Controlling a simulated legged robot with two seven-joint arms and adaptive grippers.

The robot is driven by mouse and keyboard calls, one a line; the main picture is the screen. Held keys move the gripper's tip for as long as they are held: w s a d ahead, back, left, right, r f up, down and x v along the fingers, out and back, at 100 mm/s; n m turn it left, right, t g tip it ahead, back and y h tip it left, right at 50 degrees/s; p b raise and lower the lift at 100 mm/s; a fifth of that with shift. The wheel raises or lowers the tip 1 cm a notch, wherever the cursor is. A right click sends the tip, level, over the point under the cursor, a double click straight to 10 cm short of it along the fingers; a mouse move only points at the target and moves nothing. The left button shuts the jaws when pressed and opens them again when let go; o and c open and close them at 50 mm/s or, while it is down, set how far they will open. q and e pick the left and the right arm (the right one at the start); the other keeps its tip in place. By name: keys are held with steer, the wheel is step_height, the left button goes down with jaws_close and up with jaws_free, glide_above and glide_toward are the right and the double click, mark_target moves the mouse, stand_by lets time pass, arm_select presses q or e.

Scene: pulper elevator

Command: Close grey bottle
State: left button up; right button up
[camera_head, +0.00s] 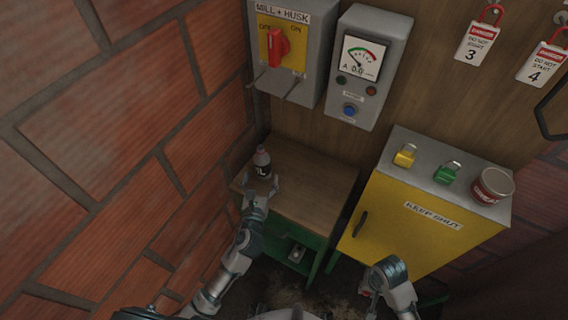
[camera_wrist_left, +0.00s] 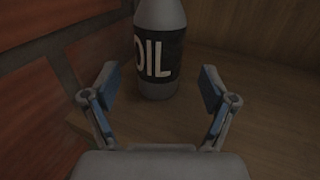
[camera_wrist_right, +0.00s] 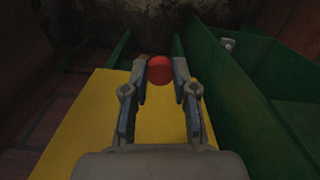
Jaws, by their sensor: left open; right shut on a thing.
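The grey bottle (camera_head: 262,163) with a dark label stands upright on the wooden table top near the brick wall. In the left wrist view the bottle (camera_wrist_left: 160,20) shows its "OIL" label, but its top is out of frame. My left gripper (camera_head: 259,188) is open, with its fingers pointing at the bottle and apart on either side of its lower part, not closed on it. My right gripper (camera_wrist_right: 159,75) is shut on a small round red cap (camera_wrist_right: 159,70), low in front of the yellow cabinet.
The wooden table (camera_head: 312,185) has free room right of the bottle. A yellow cabinet (camera_head: 400,225) carries a yellow padlock (camera_head: 405,156), a green padlock (camera_head: 446,173) and a red tin (camera_head: 492,186). A switch box (camera_head: 285,45) and gauge box (camera_head: 365,75) hang above.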

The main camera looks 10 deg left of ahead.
mark_target(261, 173)
arm_select(q)
steer(key=w, duration=0.4)
steer(key=shift+a, duration=0.3)
steer(key=shift+w+d, duration=0.1)
steer(key=shift+w, duration=0.3)
steer(key=shift+d, duration=0.1)
steer(key=shift+s, duration=0.1)
steer(key=c, duration=1.4)
